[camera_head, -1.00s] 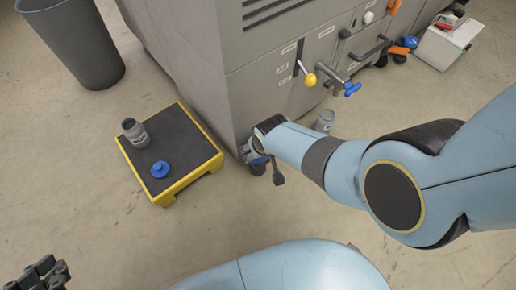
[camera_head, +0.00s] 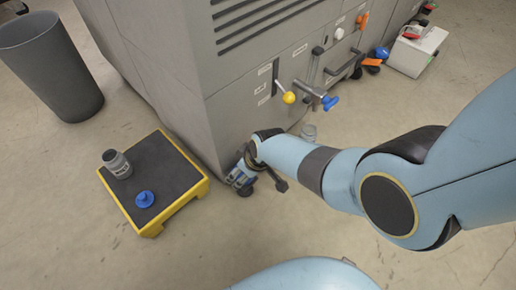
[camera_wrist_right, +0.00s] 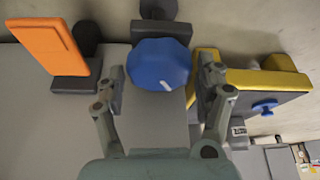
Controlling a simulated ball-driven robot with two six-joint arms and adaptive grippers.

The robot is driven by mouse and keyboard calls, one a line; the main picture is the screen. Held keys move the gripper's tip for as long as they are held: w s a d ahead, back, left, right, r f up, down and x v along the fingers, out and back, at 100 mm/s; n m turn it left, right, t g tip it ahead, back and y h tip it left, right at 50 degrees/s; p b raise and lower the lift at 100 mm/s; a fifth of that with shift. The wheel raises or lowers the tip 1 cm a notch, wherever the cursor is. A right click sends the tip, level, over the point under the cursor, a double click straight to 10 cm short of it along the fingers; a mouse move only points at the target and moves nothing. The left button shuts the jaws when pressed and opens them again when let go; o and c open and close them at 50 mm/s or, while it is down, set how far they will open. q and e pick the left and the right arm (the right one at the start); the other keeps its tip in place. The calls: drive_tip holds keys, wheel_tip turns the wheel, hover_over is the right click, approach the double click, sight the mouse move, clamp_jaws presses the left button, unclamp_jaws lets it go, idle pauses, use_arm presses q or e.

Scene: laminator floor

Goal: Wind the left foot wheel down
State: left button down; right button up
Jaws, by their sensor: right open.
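The blue foot wheel (camera_wrist_right: 160,65) sits low against the grey machine. In the right wrist view its faceted face lies between the two fingers of my right gripper (camera_wrist_right: 160,82). The fingers are spread, one on each side, and I cannot tell whether either touches it. In the head view my right gripper (camera_head: 243,172) is down at the machine's near lower corner, with a bit of blue there, and it largely hides the wheel. My left gripper is not in view.
A yellow-edged black step (camera_head: 155,180) stands left of the gripper, bearing a grey jar (camera_head: 117,163) and a blue knob-like piece (camera_head: 145,199). A grey bin (camera_head: 55,65) is at far left. An orange plate (camera_wrist_right: 48,48) is beside the wheel in the wrist view.

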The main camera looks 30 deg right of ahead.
drive_tip(key=shift+d+f+n+g+y+b, duration=0.15)
drive_tip(key=shift+n+y+b, duration=0.1)
drive_tip(key=shift+n, duration=0.3)
drive_tip(key=shift+a+f+n+g+y+b, duration=0.1)
drive_tip(key=shift+n+g+y+b, duration=0.1)
drive_tip(key=shift+n, duration=0.35)
use_arm(q)
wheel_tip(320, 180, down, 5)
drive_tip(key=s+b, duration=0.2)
drive_tip(key=b, duration=0.1)
use_arm(e)
drive_tip(key=n+g, duration=0.1)
drive_tip(key=n, duration=0.2)
drive_tip(key=n+y, duration=0.1)
drive_tip(key=n, duration=0.2)
drive_tip(key=shift+d+f+g, duration=0.1)
drive_tip(key=shift+f+g, duration=0.05)
drive_tip(key=shift+g, duration=0.2)
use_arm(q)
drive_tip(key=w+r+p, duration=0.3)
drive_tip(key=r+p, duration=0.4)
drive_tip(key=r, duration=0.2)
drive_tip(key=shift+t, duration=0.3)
use_arm(e)
drive_tip(key=v, duration=1.1)
drive_tip(key=shift+w+r+n, duration=0.2)
drive_tip(key=shift+r+n, duration=0.05)
drive_tip(key=shift+n, duration=0.15)
